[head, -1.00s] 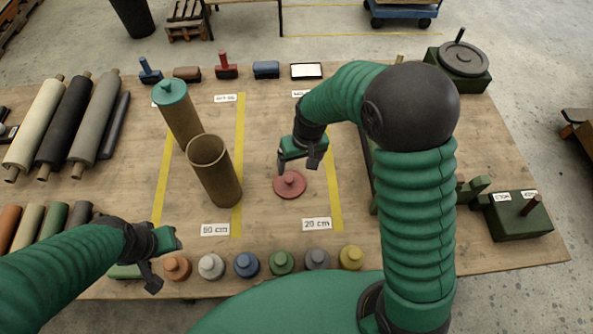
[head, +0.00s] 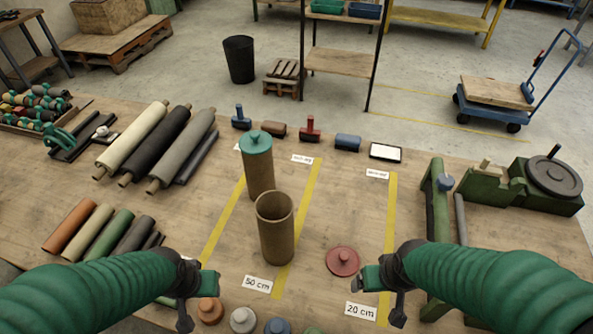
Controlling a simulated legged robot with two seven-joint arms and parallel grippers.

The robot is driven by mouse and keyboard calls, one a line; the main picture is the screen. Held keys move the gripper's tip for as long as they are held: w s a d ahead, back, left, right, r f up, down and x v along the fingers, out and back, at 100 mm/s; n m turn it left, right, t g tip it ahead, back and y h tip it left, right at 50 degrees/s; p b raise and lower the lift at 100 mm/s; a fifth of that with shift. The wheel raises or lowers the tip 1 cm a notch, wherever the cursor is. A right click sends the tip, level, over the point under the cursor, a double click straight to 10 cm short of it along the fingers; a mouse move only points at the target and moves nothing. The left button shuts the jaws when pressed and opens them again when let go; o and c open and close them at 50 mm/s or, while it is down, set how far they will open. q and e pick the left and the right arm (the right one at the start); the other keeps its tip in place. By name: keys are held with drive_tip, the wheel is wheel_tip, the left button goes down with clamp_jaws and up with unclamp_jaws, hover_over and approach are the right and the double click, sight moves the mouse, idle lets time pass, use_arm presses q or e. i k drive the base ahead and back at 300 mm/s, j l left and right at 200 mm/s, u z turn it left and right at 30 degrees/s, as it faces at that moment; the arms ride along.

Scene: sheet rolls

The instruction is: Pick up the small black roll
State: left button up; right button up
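Small rolls lie in a row at the left front of the table: orange, beige, green, and a black or dark grey roll (head: 135,236) at the right end. A thinner dark piece (head: 154,241) lies partly hidden beside it. A longer black roll (head: 155,144) lies behind, between a cream roll (head: 131,138) and a grey roll (head: 184,150). My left gripper (head: 198,299) is open and empty, right of the small rolls and nearer me. My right gripper (head: 382,296) is open and empty beside the red lid (head: 342,261), apart from the black roll.
Two brown tubes stand mid-table, one open (head: 275,226) and one with a green lid (head: 257,166). Coloured knobbed pieces line the front edge. A green frame (head: 438,222) and a green machine (head: 520,187) stand at right.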

sight(140, 232)
drive_tip(key=k+l+u, duration=0.1)
drive_tip(key=u, duration=0.3)
drive_tip(key=k+l+u, duration=0.1)
drive_tip(key=u, duration=0.3)
drive_tip(key=k+u, duration=0.15)
drive_tip(key=u, duration=0.25)
drive_tip(key=i+u, duration=0.2)
drive_tip(key=i, duration=0.2)
drive_tip(key=k, duration=0.3)
drive_tip(key=i+z, duration=0.1)
drive_tip(key=z, duration=0.3)
drive_tip(key=i+z, duration=0.1)
drive_tip(key=z, duration=0.35)
drive_tip(key=i+z, duration=0.1)
drive_tip(key=z, duration=0.3)
drive_tip(key=k+l+u, duration=0.1)
drive_tip(key=u, duration=0.2)
drive_tip(key=k+u, duration=0.15)
drive_tip(key=u, duration=0.2)
drive_tip(key=i+u, duration=0.15)
drive_tip(key=u, duration=0.45)
drive_tip(key=i, duration=0.1)
